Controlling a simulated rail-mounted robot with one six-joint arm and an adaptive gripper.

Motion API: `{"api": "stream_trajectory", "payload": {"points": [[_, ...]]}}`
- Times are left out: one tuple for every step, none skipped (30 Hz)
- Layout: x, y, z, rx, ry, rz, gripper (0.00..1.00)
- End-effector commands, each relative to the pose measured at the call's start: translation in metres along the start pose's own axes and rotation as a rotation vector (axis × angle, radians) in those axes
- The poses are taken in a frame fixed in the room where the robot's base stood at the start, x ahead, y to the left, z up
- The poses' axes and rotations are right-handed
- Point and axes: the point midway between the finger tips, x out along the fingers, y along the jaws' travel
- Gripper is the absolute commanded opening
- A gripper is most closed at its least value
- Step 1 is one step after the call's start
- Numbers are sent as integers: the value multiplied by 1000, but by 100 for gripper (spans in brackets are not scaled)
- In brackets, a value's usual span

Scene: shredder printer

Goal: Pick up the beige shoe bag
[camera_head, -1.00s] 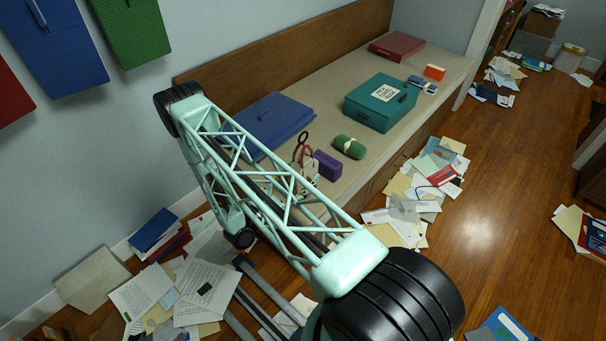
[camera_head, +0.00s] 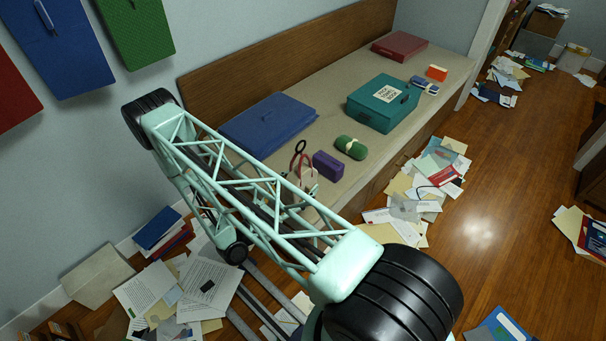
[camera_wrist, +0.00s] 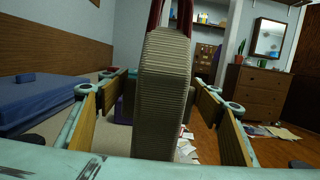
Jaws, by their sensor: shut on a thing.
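The beige shoe bag (camera_wrist: 165,95) fills the middle of the wrist view, standing upright between my fingers. Its body is ribbed, with dark red at the top. My gripper (camera_wrist: 162,108) is shut on it, with fingers on both sides. In the head view, the bag's red cord (camera_head: 294,163) and a black ring show beside the purple box. Its beige body (camera_head: 309,179) is partly hidden by my arm, as is most of my gripper. I cannot tell whether the bag touches the bench.
A purple box (camera_head: 328,165) and a green roll (camera_head: 350,147) lie close to the bag on the bench (camera_head: 352,184). A blue case (camera_head: 268,124), a teal box (camera_head: 383,103) and a red case (camera_head: 399,47) lie farther along. Papers (camera_head: 429,178) litter the floor.

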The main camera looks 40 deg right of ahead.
Motion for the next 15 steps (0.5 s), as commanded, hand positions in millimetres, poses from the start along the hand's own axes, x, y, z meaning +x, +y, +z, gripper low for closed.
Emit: {"api": "stream_trajectory", "payload": {"points": [[-7, -3, 3, -2, 0, 3, 42], [-10, -5, 3, -3, 0, 2, 42], [-14, -8, 4, -3, 1, 2, 42], [-18, -10, 6, -2, 0, 3, 42], [-21, -12, 7, -2, 0, 2, 42], [-25, -15, 8, -1, -1, 2, 42], [-28, -17, 8, -1, 0, 3, 42], [-31, -18, 9, -1, 0, 3, 42], [-35, -21, 10, -1, 0, 2, 42], [-38, -23, 11, -2, 0, 1, 42], [-40, -25, 12, -2, 0, 1, 42], [-43, -27, 12, -1, 0, 2, 42], [-46, -28, 13, -1, -1, 2, 42], [-48, -30, 14, -1, -1, 2, 42], [-51, -32, 14, -1, -1, 1, 42]]}}
